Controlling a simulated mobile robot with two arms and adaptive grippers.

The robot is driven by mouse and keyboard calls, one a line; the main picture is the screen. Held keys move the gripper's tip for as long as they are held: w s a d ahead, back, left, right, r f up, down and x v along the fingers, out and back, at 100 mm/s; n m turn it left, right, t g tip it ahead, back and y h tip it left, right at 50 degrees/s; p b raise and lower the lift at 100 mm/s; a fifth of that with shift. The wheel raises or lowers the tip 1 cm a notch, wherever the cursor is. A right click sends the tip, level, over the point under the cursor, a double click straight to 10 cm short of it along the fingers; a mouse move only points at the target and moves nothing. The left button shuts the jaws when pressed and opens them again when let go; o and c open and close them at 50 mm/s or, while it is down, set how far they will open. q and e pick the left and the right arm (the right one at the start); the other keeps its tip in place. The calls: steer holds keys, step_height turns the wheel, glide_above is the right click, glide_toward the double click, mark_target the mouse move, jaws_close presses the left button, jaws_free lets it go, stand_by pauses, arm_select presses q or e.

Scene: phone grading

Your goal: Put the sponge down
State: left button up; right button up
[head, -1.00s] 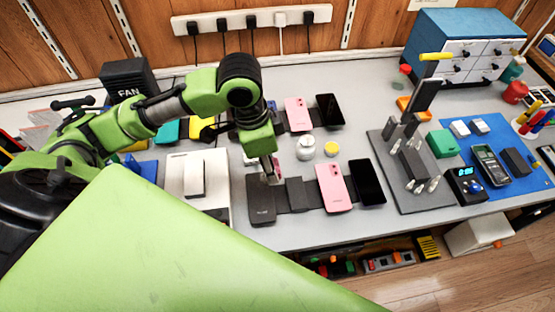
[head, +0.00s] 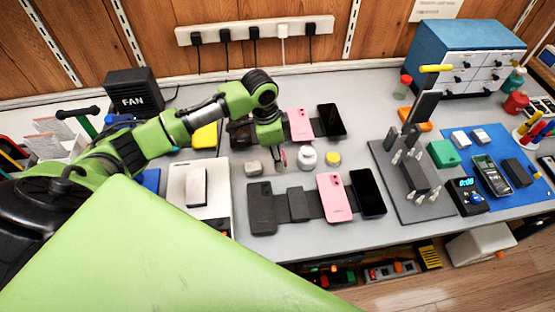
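My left gripper (head: 279,158) points down over the grey table, just left of a white jar (head: 307,157) and behind the front row of phones. Its fingertips are small and partly hidden by the green wrist, so I cannot tell whether they are apart or hold anything. A small grey-beige block (head: 253,167), possibly the sponge, lies on the table left of the fingertips and appears apart from them. I cannot make out any other clear sponge. My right gripper is not in view.
A front row holds a dark phone (head: 262,208), a pink phone (head: 334,198) and a black phone (head: 368,191). More phones lie behind. A yellow-lidded pot (head: 333,158) is beside the jar. A white scale-like plate (head: 217,215) is left; a grey stand (head: 412,203) is right.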

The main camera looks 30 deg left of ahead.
arm_select(q)
steer(key=shift+w+a+f, duration=0.1)
steer(key=shift+w+f, duration=0.2)
steer(key=shift+f, duration=0.15)
step_height(320, 180, down, 2)
steer(key=shift+f+p, duration=0.15)
steer(key=shift+p, duration=0.25)
steer(key=shift+f, duration=0.45)
steer(key=shift+f, duration=0.2)
steer(key=o, duration=1)
steer(key=shift+r, duration=0.1)
